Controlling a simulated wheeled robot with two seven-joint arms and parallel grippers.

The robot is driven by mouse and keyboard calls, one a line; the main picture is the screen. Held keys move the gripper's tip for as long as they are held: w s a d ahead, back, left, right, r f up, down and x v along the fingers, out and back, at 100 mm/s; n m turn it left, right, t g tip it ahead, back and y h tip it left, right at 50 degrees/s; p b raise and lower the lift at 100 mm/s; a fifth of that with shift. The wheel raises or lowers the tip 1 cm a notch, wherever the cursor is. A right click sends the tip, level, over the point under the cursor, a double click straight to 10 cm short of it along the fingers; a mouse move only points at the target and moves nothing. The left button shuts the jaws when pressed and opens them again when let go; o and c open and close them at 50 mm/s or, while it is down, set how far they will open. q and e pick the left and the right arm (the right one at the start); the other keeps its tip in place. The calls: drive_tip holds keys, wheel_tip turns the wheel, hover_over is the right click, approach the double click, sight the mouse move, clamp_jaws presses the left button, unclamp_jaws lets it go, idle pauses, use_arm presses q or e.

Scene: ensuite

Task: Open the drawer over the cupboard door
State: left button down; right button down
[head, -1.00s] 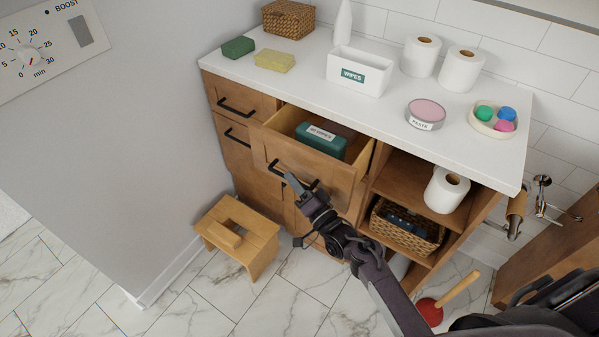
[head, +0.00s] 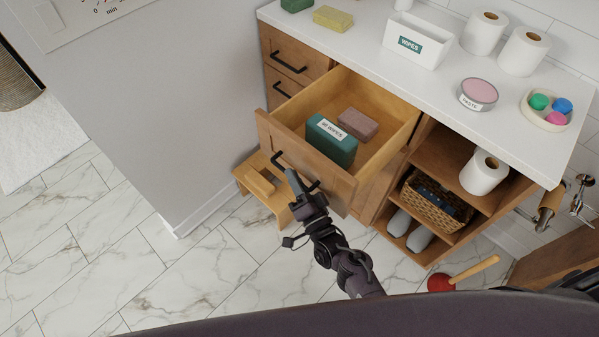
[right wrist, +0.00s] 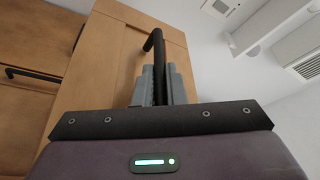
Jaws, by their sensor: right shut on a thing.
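The wooden drawer (head: 310,160) stands well out from the cabinet in the head view, above the part of the cabinet front that my arm and the drawer partly hide. Inside lie a teal box of wipes (head: 331,143) and a brownish-pink block (head: 358,123). Its black bar handle (head: 279,160) shows at the front; the handle also shows in the right wrist view (right wrist: 157,50). My right gripper (head: 296,184) is shut on the handle; in the wrist view its grey fingers (right wrist: 157,84) stand on both sides of the bar. My left gripper is not in view.
A wooden step stool (head: 262,184) stands beside the drawer front, partly under it. Open shelves on the right hold a wicker basket (head: 437,200) and a paper roll (head: 483,172). A red plunger (head: 441,283) lies on the floor.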

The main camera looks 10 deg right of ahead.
drive_tip(key=c, duration=1.5)
unclamp_jaws()
drive_tip(key=b+v, duration=0.1)
drive_tip(key=v, duration=0.7)
drive_tip(key=shift+w, duration=0.1)
drive_tip(key=s+d+f+n+g+h, duration=0.1)
drive_tip(key=s+f+n+g, duration=0.25)
drive_tip(key=f, duration=0.85)
drive_tip(key=s+d+f+n+g+h, duration=0.15)
drive_tip(key=s+f+g, duration=0.35)
drive_tip(key=f, duration=0.7)
drive_tip(key=s+d+f+n+g+h, duration=0.1)
drive_tip(key=s+d+f+g, duration=0.2)
drive_tip(key=s, duration=0.4)
drive_tip(key=s+d+f+n+g+h, duration=0.1)
drive_tip(key=s+d+f+n+g, duration=0.1)
drive_tip(key=s+d+f, duration=0.3)
drive_tip(key=s+d+f+n+g+h, duration=0.2)
drive_tip(key=s+d+f+g, duration=0.2)
drive_tip(key=s+f, duration=0.4)
drive_tip(key=shift+s+d+g, duration=0.2)
drive_tip(key=shift+s, duration=0.45)
drive_tip(key=shift+s+d+g, duration=0.15)
drive_tip(key=shift+s+d, duration=0.1)
drive_tip(key=shift+s, duration=0.4)
